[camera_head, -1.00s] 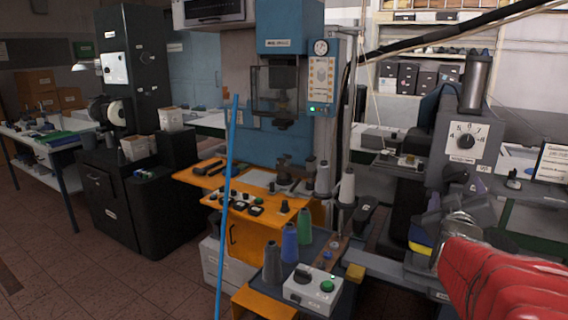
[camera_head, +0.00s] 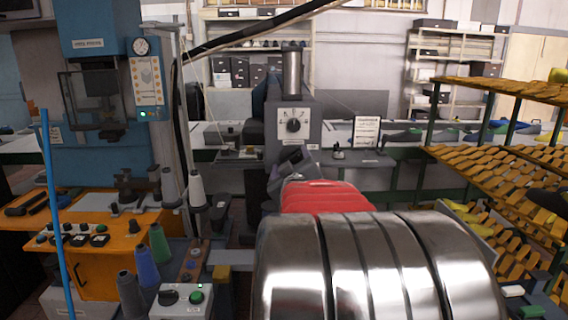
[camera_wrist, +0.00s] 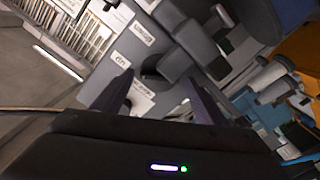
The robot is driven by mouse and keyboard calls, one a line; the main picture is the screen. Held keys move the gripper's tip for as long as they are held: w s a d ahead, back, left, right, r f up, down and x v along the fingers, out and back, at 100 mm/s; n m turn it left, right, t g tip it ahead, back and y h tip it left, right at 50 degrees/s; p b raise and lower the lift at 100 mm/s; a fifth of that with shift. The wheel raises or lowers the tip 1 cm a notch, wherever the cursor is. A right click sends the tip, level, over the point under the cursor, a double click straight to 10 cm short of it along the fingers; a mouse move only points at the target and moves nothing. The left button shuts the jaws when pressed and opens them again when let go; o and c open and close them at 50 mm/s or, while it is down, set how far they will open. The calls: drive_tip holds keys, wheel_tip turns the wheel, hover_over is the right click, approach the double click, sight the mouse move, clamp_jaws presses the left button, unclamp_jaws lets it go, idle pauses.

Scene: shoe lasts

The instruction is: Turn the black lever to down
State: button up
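A black knob or lever (camera_head: 293,125) sits on a white numbered dial on the front of a grey machine (camera_head: 272,110) in the head view. I cannot tell which way it points. In the wrist view, a dark lever-like part (camera_wrist: 178,64) stands out from a grey panel with white labels (camera_wrist: 122,60); I cannot tell if it is the same lever. My gripper (camera_wrist: 157,86) has its two dark fingers apart, with nothing held between them. In the head view my gripper (camera_head: 292,162) appears just below the dial, partly hidden by my red and chrome arm.
A control box (camera_head: 182,302) with a black knob and green button stands at the lower left, beside thread cones (camera_head: 146,265). A blue pole (camera_head: 55,200) stands further left. Orange shoe racks (camera_head: 500,150) fill the right side. A bench (camera_head: 345,158) runs behind.

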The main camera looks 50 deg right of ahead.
drive_tip(key=c, duration=0.9)
drive_tip(key=shift+a+f, duration=0.1)
drive_tip(key=shift+c, duration=0.3)
drive_tip(key=shift+m, duration=1)
drive_tip(key=m, duration=0.5)
drive_tip(key=shift+s+d, duration=0.15)
drive_tip(key=shift+d, duration=0.05)
drive_tip(key=m, duration=0.7)
drive_tip(key=shift+d, duration=0.1)
drive_tip(key=shift+s, duration=0.1)
